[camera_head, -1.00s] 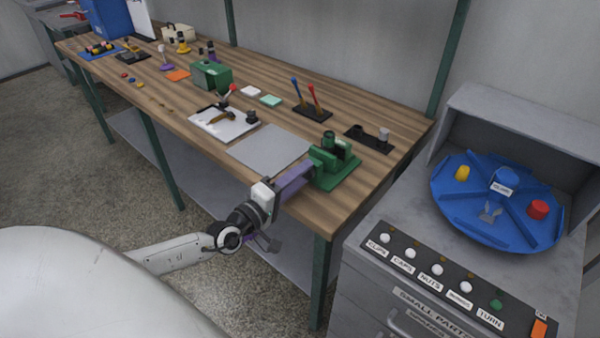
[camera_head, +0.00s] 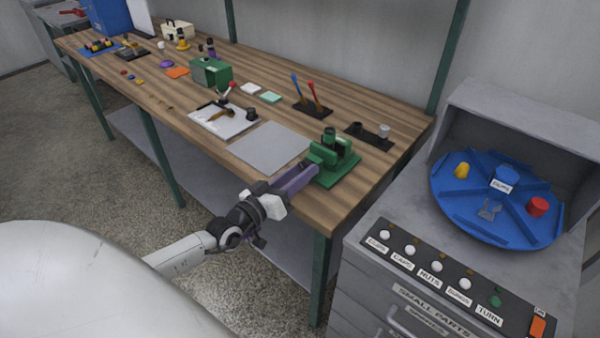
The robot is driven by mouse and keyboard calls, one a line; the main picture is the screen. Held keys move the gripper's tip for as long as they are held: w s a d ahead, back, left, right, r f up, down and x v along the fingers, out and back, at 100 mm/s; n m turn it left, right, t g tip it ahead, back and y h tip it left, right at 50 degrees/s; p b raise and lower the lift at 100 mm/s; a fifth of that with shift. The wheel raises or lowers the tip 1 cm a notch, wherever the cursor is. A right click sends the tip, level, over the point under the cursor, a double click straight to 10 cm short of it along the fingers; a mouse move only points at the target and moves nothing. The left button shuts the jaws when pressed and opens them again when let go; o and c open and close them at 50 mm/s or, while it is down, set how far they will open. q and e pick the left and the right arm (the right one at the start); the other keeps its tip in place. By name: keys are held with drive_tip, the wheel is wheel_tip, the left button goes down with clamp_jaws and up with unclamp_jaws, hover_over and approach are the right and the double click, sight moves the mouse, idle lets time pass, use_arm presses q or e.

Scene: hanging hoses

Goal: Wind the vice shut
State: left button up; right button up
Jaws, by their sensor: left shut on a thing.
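The green vice (camera_head: 338,168) stands on its green base near the front right end of the wooden bench. My left gripper (camera_head: 308,172) reaches in from the lower left, with its purple fingers at the left side of the vice. The fingers are shut on the vice's handle, which is mostly hidden behind them. The gap between the vice jaws is too small to make out here. My right gripper is not in view.
A bare grey plate (camera_head: 268,147) lies left of the vice. A black holder (camera_head: 370,137) stands behind it, and a rack with red and blue tools (camera_head: 312,108) farther left. A grey cabinet with a blue turntable (camera_head: 470,217) stands right of the bench.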

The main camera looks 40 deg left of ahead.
use_arm(q)
drive_tip(key=shift+m, duration=1)
drive_tip(key=o, duration=1)
drive_tip(key=shift+o, duration=0.2)
drive_tip(key=s, duration=1)
drive_tip(key=shift+s+a+b, duration=0.15)
drive_tip(key=shift+a+b, duration=0.3)
